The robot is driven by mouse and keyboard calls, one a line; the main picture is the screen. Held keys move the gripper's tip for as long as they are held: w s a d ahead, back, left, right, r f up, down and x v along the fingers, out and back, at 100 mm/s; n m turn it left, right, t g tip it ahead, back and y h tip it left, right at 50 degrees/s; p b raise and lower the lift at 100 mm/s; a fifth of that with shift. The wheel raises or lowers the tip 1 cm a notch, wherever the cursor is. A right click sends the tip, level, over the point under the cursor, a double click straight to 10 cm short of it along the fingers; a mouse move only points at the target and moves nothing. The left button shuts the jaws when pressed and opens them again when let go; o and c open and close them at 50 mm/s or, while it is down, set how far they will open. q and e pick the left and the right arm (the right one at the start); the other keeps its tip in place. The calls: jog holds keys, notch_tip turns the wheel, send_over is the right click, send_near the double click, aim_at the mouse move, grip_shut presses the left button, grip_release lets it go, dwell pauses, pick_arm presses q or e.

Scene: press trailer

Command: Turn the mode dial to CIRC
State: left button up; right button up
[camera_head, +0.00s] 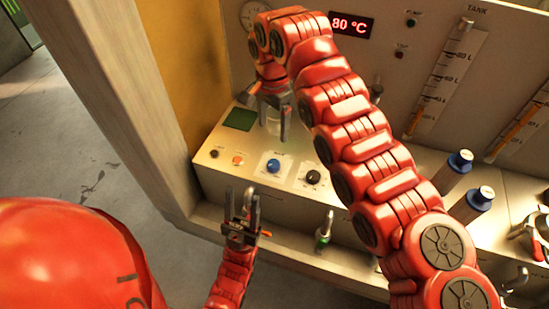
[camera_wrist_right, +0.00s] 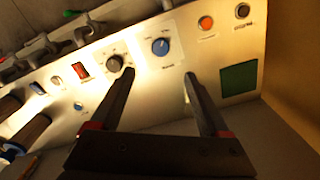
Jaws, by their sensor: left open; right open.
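A blue dial (camera_head: 273,166) and a black dial (camera_head: 313,177) sit side by side on white plates on the cream control panel (camera_head: 212,172). Their labels are too small to read, so I cannot tell which one is marked as mode. My right gripper (camera_head: 276,122) is open and empty above the panel, behind the blue dial. In the right wrist view its fingertips (camera_wrist_right: 159,76) point towards the blue dial (camera_wrist_right: 160,46), apart from it; the black dial (camera_wrist_right: 114,63) is left of it. My left gripper (camera_head: 243,203) is open and empty, in front of the panel's lower edge.
An orange button (camera_head: 238,160), a black button (camera_head: 214,154) and a dark green square (camera_head: 240,119) are on the panel's left. Two blue-topped cylinders (camera_head: 460,161) stand at the right. A green-banded valve (camera_head: 323,236) is below the panel. A red display (camera_head: 350,25) reads 80 °C.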

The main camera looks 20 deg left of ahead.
aim_at(274, 163)
notch_tip(274, 163, down, 14)
jog(key=p, duration=0.3)
jog(key=shift+w+d+p, duration=0.1)
jog(key=shift+p, duration=0.25)
jog(key=shift+f, duration=0.3)
grip_shut()
